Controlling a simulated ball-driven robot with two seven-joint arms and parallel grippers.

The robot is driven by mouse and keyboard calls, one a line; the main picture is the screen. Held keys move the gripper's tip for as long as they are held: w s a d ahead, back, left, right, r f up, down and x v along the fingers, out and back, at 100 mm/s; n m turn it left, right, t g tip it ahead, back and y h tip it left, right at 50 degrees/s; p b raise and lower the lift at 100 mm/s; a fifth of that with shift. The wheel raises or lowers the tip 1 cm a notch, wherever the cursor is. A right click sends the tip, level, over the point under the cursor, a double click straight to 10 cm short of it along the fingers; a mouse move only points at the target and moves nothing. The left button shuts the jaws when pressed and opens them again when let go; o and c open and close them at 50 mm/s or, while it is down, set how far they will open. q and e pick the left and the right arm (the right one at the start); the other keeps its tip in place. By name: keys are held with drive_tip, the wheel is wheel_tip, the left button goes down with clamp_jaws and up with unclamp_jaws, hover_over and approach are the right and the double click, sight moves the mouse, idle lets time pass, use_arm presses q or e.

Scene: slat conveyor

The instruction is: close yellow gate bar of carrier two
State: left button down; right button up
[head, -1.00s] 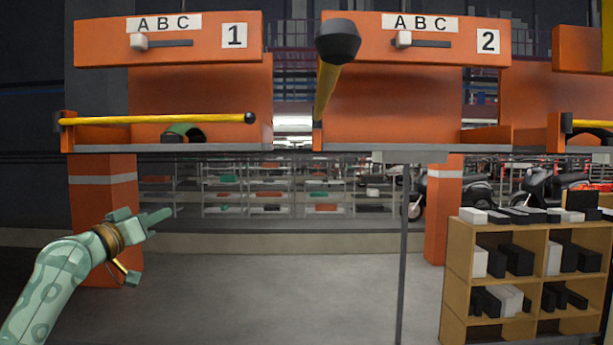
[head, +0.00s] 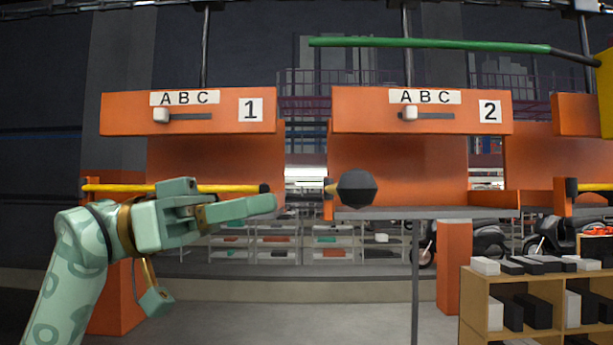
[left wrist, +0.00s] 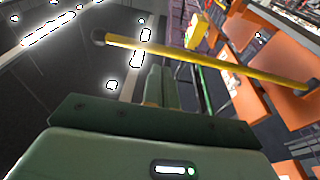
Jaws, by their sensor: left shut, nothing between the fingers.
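Carrier two (head: 420,150) is the orange carrier marked "2", right of centre in the head view. Its yellow gate bar (head: 330,188) stands open, sticking out toward me, so its black end knob (head: 357,188) hides most of it. In the left wrist view a yellow bar (left wrist: 200,59) with a dark knob, seemingly this one, crosses beyond the fingers toward the orange carriers. My left gripper (head: 275,203) is shut and empty, left of the knob, with a gap between them in the head view. It also shows in the left wrist view (left wrist: 160,70). My right gripper is not in view.
Carrier one (head: 200,150) is at the left, its yellow bar (head: 130,187) lying across its front, partly behind my gripper. A green bar (head: 430,44) runs overhead at the upper right. A wooden shelf (head: 470,300) with boxes stands at the lower right.

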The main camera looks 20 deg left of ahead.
use_arm(q)
drive_tip(key=p+x, duration=0.2)
drive_tip(key=x, duration=0.4)
drive_tip(key=shift+w+d, duration=0.1)
drive_tip(key=shift+w, duration=0.05)
